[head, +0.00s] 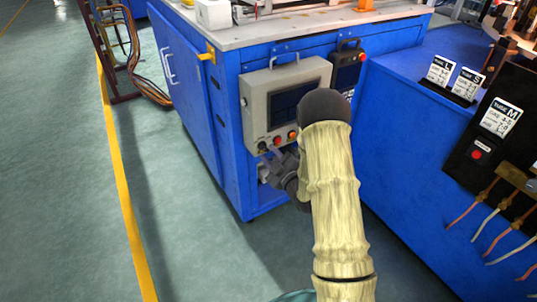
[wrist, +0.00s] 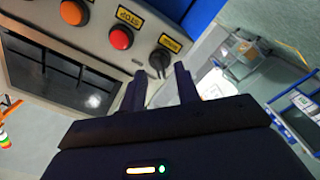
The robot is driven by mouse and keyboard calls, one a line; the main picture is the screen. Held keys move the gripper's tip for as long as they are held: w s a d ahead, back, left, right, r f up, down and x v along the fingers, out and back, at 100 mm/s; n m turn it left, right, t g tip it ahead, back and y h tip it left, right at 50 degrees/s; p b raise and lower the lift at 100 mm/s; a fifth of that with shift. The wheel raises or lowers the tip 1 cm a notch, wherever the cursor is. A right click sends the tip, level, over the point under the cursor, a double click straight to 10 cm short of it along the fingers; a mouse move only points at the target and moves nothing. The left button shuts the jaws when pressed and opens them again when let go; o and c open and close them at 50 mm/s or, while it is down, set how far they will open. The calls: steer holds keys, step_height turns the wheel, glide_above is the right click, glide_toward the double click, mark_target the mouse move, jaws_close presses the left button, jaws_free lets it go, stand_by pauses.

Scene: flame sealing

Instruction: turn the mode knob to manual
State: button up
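The mode knob (wrist: 160,61) is a small black knob under a yellow label, at the end of the button row on the grey control box (head: 255,100). In the head view the knob (head: 262,146) shows small at the box's lower left corner. My gripper (wrist: 160,70) is open, its two dark fingers apart, with the knob between and just beyond the fingertips. I cannot tell whether either finger touches it. In the head view my gripper (head: 271,156) is just below the knob, partly hidden by my wrist. The knob's setting and label are too small to read.
A red button (wrist: 121,38) and an orange button (wrist: 74,12) sit beside the knob, near the fingers. The box's dark screen (wrist: 60,75) is alongside. A blue cabinet (head: 205,110) carries the box; another blue bench (head: 400,130) stands right. Floor at left is clear.

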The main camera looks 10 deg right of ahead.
steer(key=shift+x, duration=0.85)
jaws_close()
